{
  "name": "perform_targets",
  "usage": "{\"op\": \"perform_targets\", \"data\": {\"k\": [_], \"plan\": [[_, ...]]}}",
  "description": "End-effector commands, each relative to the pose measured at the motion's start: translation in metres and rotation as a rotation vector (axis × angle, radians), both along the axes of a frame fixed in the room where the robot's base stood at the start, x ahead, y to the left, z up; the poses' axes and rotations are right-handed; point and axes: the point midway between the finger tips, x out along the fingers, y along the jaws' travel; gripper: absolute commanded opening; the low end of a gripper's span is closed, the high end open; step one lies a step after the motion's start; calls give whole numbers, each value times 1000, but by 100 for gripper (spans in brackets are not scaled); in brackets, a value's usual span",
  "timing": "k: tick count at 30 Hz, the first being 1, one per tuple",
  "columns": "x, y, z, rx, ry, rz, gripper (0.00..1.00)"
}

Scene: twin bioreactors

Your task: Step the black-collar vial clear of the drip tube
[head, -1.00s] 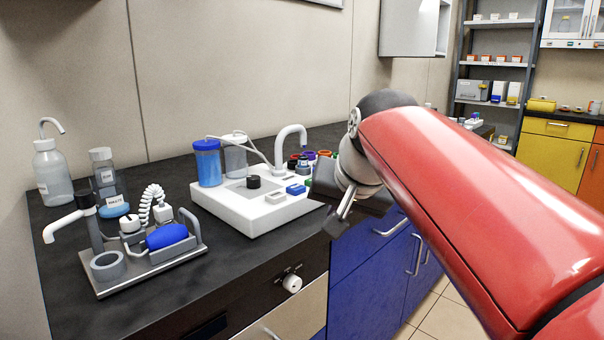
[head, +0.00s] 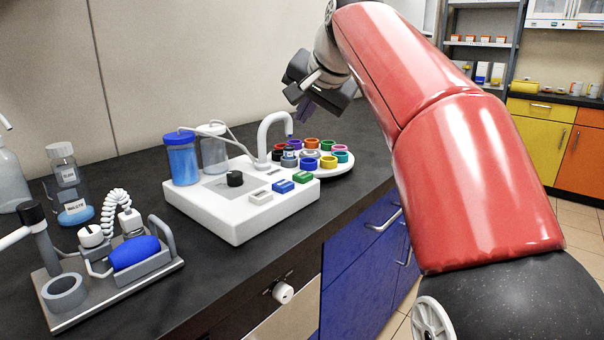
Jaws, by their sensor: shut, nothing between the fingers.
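A white carousel (head: 338,172) carries a ring of coloured collars at the right end of a white machine. The white curved drip tube (head: 273,124) arches toward the carousel's left side. A small vial (head: 289,155) with a label stands in the carousel below the tube's tip. A dark collar (head: 277,155) shows beside it, but I cannot tell clearly which vial it belongs to. My gripper (head: 307,108) is above the carousel, up and right of the tube's tip, pointing down. It is shut and empty, apart from the collars.
The white machine (head: 235,222) has a black knob (head: 235,178) and beige (head: 260,197), blue (head: 283,186) and green (head: 302,178) buttons. A grey rig (head: 110,275) is at left. Dark counter is free around the machine's front.

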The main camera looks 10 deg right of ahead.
Motion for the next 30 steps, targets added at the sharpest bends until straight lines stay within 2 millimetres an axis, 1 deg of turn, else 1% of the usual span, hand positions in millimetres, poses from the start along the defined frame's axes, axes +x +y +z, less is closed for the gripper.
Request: {"op": "perform_targets", "data": {"k": [5,8,18,24,30], "plan": [[0,0,-7,-1,0,1,0],[0,0,-15,-1,0,1,0],[0,0,-61,-1,0,1,0],[0,0,-83,-1,0,1,0],[0,0,-89,-1,0,1,0]]}}
